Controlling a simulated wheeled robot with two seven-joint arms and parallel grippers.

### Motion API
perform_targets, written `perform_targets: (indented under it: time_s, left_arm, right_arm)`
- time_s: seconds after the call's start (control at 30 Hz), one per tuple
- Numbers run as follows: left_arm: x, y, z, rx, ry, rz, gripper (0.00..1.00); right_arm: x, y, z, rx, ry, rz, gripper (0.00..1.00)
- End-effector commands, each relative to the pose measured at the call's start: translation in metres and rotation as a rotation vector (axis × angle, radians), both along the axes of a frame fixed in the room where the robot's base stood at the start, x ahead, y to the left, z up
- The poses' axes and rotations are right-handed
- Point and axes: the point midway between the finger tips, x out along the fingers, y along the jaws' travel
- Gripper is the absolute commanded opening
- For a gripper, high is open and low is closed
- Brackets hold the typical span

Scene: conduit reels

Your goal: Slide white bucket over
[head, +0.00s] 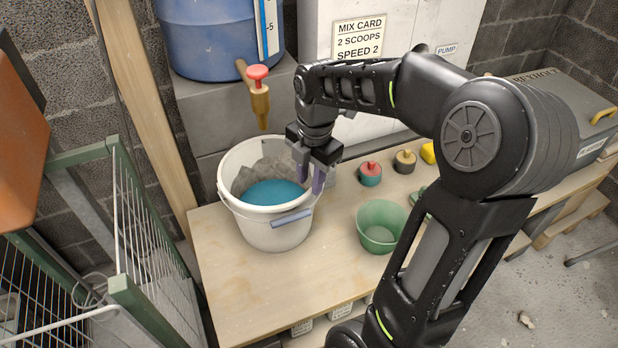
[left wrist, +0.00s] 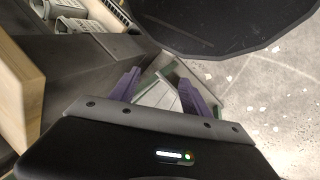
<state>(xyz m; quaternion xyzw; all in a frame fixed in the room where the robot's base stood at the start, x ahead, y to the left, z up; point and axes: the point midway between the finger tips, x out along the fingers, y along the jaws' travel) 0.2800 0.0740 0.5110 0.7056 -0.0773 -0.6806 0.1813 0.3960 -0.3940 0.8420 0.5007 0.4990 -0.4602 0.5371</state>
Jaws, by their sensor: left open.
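The white bucket (head: 266,233) stands upright on the wooden bench, with blue liquid and a grey lump inside. Its handle grip (head: 290,218) hangs at the front right. My right gripper (head: 310,178) points down at the bucket's right rim. Its two purple fingers are apart, one on the inner side and one on the outer side of the rim. I cannot tell whether they touch it. My left gripper (left wrist: 160,80) shows only in the left wrist view, open and empty, away from the bucket.
A green bucket (head: 380,238) stands to the right on the bench (head: 235,271). Several small lidded pots, including a red-topped one (head: 370,174), stand behind it. A tap (head: 259,95) hangs from a blue barrel (head: 208,40) above the white bucket. A wire rack (head: 150,235) stands left.

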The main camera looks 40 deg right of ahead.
Motion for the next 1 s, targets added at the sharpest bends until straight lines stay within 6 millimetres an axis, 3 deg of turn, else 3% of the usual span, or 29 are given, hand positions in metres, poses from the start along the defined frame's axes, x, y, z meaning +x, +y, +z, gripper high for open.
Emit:
perform_targets:
  time_s: [0.27,0.7,1.0]
  left_arm:
    - [0.000,0.000,-0.002,0.000,0.000,0.000,0.55]
    - [0.000,0.000,-0.008,0.000,0.000,0.000,0.55]
    - [0.000,0.000,-0.008,0.000,0.000,0.000,0.55]
  right_arm:
    - [0.001,0.000,-0.016,0.001,0.002,-0.001,0.29]
    - [0.005,0.001,-0.073,0.002,0.003,-0.001,0.29]
    - [0.006,0.001,-0.078,0.001,0.000,-0.001,0.29]
